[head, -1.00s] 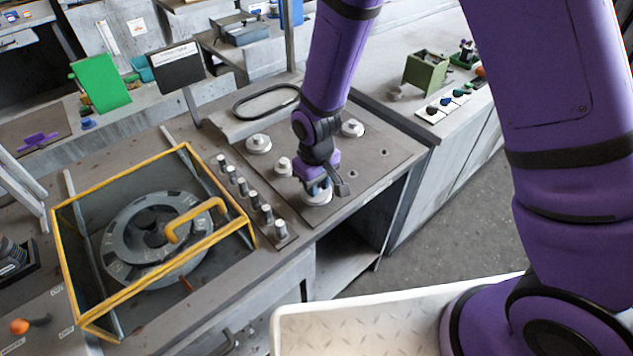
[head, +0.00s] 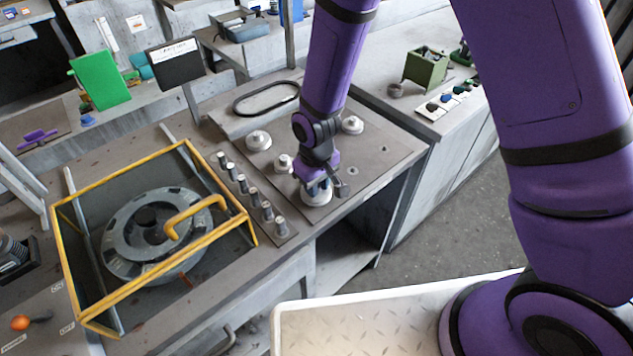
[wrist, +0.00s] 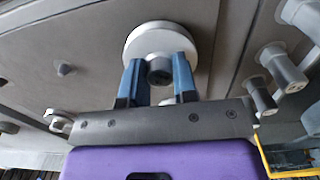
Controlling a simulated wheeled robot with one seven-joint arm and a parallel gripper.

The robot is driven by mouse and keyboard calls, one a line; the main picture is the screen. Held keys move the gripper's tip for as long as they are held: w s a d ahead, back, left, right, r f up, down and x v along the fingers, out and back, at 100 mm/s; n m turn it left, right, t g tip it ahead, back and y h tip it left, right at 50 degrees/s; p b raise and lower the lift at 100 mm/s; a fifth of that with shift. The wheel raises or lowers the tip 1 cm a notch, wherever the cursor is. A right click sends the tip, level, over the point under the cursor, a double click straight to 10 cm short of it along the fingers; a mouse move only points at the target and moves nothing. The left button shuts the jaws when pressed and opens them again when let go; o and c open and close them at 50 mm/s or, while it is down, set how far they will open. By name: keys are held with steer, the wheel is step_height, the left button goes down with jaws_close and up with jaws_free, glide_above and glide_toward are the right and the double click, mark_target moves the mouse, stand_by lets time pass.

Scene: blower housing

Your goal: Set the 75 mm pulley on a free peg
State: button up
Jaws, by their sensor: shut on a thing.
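A pale round pulley (head: 316,196) lies at the near right part of the flat grey plate (head: 340,165). It also shows in the wrist view (wrist: 160,34) as a light disc with a dark hub. My gripper (head: 319,184) is over it, pointing down. In the wrist view my gripper (wrist: 158,80) has its two blue fingers shut on the hub, one on each side. I cannot tell whether the disc is touching the plate or just above it. A row of several grey pegs (head: 255,200) stands on a strip left of the plate. No size marking is readable.
A black belt loop (head: 266,98) lies behind. A yellow frame (head: 145,300) surrounds the round housing (head: 120,250) left of the pegs.

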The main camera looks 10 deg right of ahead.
steer(key=shift+f, duration=0.2)
steer(key=o, duration=1)
steer(key=shift+r, duration=0.15)
steer(key=shift+r, duration=3.65)
